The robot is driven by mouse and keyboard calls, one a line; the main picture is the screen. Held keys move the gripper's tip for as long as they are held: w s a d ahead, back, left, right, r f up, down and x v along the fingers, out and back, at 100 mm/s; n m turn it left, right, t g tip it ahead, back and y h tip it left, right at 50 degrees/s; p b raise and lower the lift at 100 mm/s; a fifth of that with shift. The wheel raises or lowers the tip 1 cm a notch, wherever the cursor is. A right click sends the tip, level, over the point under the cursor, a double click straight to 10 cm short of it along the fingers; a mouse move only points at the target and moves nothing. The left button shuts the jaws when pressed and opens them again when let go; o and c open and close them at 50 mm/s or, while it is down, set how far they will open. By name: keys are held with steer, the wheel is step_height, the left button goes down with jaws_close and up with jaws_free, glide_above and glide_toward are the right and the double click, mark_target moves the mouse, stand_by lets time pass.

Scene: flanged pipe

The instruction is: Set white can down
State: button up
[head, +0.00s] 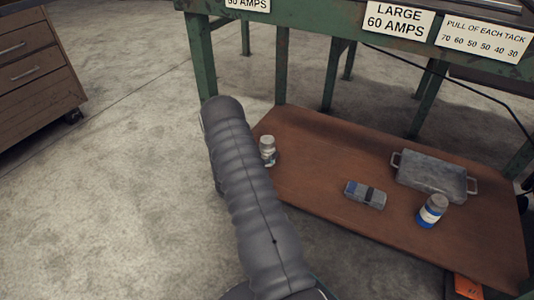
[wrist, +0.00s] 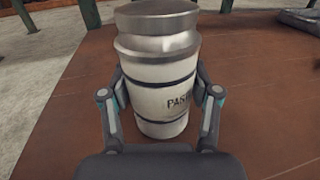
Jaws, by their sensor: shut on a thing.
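The white can (wrist: 160,88) has a silver metal lid, dark bands and lettering that starts "PAS". It stands upright between the two fingers of my gripper (wrist: 162,90), which is shut on it. The brown wooden board (wrist: 260,110) is under and around it; I cannot tell whether its base touches the board. In the head view a small white can (head: 267,148) shows beside my grey arm sleeve, near the board's left edge, and looks like the same can. My gripper is mostly hidden behind the sleeve there.
On the board (head: 315,160) are a grey-blue box (head: 365,195), a blue-and-white jar (head: 432,211) and a grey metal tray (head: 433,175) with handles. A wooden drawer cabinet (head: 35,75) is at left.

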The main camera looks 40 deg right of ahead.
stand_by(0.3)
steer(key=o, duration=1.5)
steer(key=shift+c, duration=0.2)
steer(key=shift+r, duration=0.1)
